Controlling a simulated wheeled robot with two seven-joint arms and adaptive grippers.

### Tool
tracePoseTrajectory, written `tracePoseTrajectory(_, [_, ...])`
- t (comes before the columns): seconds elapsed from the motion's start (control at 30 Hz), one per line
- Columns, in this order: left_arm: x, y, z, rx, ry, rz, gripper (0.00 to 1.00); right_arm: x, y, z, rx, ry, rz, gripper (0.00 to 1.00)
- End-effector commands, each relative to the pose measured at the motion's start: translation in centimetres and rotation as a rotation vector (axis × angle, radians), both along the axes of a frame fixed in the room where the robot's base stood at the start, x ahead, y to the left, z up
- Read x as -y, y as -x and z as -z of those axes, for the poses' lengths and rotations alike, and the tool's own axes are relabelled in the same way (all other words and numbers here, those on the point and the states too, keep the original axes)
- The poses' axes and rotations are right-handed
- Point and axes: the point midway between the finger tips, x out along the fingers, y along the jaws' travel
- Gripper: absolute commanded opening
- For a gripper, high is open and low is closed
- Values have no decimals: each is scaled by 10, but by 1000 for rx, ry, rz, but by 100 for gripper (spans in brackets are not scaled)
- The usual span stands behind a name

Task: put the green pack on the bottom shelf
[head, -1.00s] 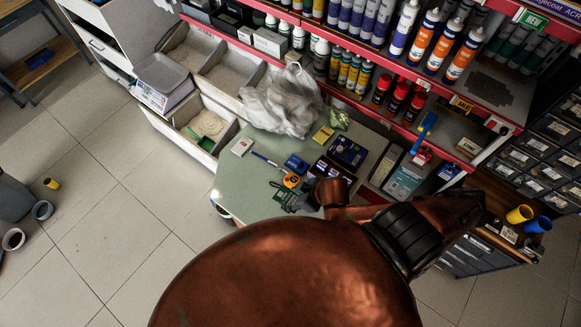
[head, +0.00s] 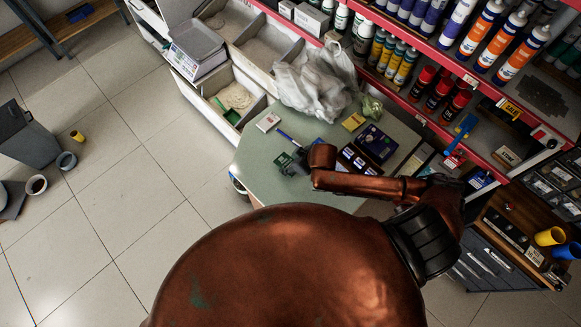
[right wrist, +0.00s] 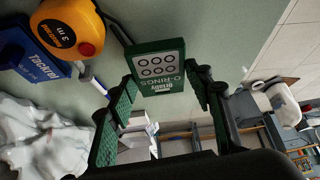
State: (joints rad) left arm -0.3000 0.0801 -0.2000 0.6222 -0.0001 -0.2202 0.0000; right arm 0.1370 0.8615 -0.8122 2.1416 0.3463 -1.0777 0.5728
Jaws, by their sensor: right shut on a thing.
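The green pack (right wrist: 157,72), marked O-RINGS, sits between the fingers of my right gripper (right wrist: 165,88) in the right wrist view. The gripper is shut on it. In the head view my right gripper (head: 292,163) is over the pale green counter (head: 262,168); the pack is small and partly hidden there. The shelf unit with red edges (head: 425,118) stands behind and to the right of the counter. Its lower visible shelf (head: 480,130) holds spray cans and a blue-handled tool. My left gripper is not in view.
An orange tape measure (right wrist: 65,28) and a blue Tackrol box (right wrist: 35,55) lie on the counter near the gripper. Dark boxes (head: 375,143) and a white plastic bag (head: 310,85) crowd its back. Yellow and blue cups (head: 549,236) stand on a cabinet at right.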

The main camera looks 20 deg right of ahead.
Motion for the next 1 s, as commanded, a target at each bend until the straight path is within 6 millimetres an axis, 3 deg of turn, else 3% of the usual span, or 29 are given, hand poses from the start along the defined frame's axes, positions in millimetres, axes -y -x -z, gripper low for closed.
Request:
tracePoseTrajectory(0.2, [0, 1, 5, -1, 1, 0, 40, 1, 0, 30, -2, 1, -1, 28])
tracePoseTrajectory(0.53, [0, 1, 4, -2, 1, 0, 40, 1, 1, 32, -1, 0, 0, 27])
tracePoseTrajectory(0.57, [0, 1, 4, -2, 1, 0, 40, 1, 1, 32, -1, 0, 0, 49])
tracePoseTrajectory(0.6, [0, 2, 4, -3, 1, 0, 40, 1, 1, 32, -1, 0, 0, 52])
tracePoseTrajectory(0.8, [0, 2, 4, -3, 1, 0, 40, 1, 1, 32, -1, 0, 0, 65])
tracePoseTrajectory(1.0, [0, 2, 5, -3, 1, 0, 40, 1, 1, 32, -1, 0, 0, 65])
